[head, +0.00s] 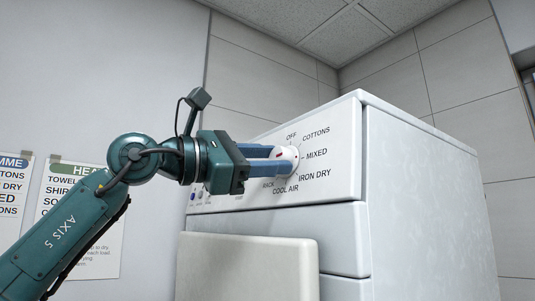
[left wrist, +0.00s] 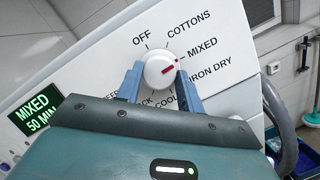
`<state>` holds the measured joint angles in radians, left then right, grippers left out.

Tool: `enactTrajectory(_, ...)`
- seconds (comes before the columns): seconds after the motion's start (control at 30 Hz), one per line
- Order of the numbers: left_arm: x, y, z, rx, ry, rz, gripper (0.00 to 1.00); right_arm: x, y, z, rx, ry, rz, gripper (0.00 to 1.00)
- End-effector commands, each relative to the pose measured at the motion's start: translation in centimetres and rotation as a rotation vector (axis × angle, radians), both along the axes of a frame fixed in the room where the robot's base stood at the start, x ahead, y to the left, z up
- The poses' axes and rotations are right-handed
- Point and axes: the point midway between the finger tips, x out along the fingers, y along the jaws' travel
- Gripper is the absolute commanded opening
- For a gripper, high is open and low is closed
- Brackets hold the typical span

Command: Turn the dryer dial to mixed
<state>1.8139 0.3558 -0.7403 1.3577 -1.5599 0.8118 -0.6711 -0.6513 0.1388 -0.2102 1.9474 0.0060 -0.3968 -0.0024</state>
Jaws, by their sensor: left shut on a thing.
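The dryer dial (head: 293,153) is a round white knob on the upper front panel of the white dryer. In the left wrist view the dial (left wrist: 157,70) has a red mark pointing right and slightly up, toward the MIXED label (left wrist: 202,50). The small green-lit display (left wrist: 36,115) reads MIXED, 50 MIN. My left gripper (head: 284,160) is shut on the dial, its blue fingers on opposite sides of the knob. Part of the label ring is hidden behind my left gripper. My right gripper is in neither view.
Labels OFF, COTTONS, IRON DRY and COOL AIR ring the dial. A pale door or panel (head: 250,268) stands out below the control panel. Posters (head: 85,225) hang on the left wall. A grey hose (left wrist: 279,118) shows at the right in the left wrist view.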

Motion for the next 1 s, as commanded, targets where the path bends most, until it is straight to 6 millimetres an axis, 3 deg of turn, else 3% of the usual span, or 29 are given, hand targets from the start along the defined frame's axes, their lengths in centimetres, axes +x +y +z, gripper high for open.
enactTrajectory(0.7, 0.06, 0.10, 0.14, 0.040, -0.061, -0.010, 0.14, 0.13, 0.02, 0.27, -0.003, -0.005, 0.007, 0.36)
enactTrajectory(0.73, 0.06, 0.10, 0.14, 0.040, -0.061, -0.010, 0.40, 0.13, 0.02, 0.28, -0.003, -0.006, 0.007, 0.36)
enactTrajectory(1.0, 0.04, 0.06, 0.09, 0.042, -0.059, -0.011, 0.59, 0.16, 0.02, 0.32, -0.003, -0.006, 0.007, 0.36)
